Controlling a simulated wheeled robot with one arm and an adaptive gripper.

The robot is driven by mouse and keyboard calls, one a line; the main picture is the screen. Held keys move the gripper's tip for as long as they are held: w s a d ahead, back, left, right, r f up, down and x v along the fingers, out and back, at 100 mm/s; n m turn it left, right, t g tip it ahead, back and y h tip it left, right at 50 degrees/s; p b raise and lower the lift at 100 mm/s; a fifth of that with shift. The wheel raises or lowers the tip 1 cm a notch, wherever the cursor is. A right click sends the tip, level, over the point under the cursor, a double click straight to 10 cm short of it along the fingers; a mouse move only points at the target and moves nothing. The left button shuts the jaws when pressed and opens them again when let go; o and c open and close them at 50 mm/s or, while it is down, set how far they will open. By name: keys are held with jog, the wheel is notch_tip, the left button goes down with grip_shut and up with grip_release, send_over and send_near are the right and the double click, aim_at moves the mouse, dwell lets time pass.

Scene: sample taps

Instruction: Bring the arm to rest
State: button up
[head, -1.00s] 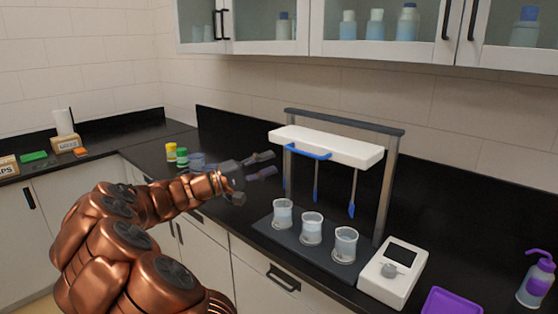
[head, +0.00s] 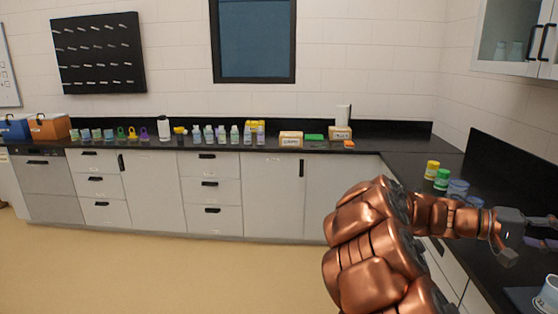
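My arm is copper-coloured and reaches from the bottom of the head view toward the right edge. My gripper (head: 545,232) is at its end, over the right-hand black counter. Its dark fingers are spread apart with nothing seen between them, and their tips are close to or cut by the right edge of the picture. The gripper is held out in front, beyond the counter's front edge.
On the right counter (head: 402,170) stand a yellow-capped jar (head: 432,170), a green-capped jar (head: 441,180) and bluish containers (head: 458,188) near my gripper. A cup (head: 548,296) is at the lower right. Several bottles line the back counter. The floor (head: 170,265) is clear.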

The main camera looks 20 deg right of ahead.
jog(key=a+f+n+t+y, duration=0.3)
jog(key=a+f, duration=0.3)
jog(key=a, duration=1)
jog(key=a+f+n+t+y, duration=0.4)
jog(key=a+f, duration=0.3)
jog(key=a, duration=1)
jog(key=a+f+n+t+y, duration=0.3)
jog(key=a+f+t+y, duration=0.2)
jog(key=a, duration=1.2)
jog(key=shift+f+n+t, duration=0.3)
jog(key=shift+f+n, duration=0.1)
jog(key=shift+f, duration=0.3)
jog(key=shift+s+d, duration=0.1)
jog(key=shift+d, duration=0.05)
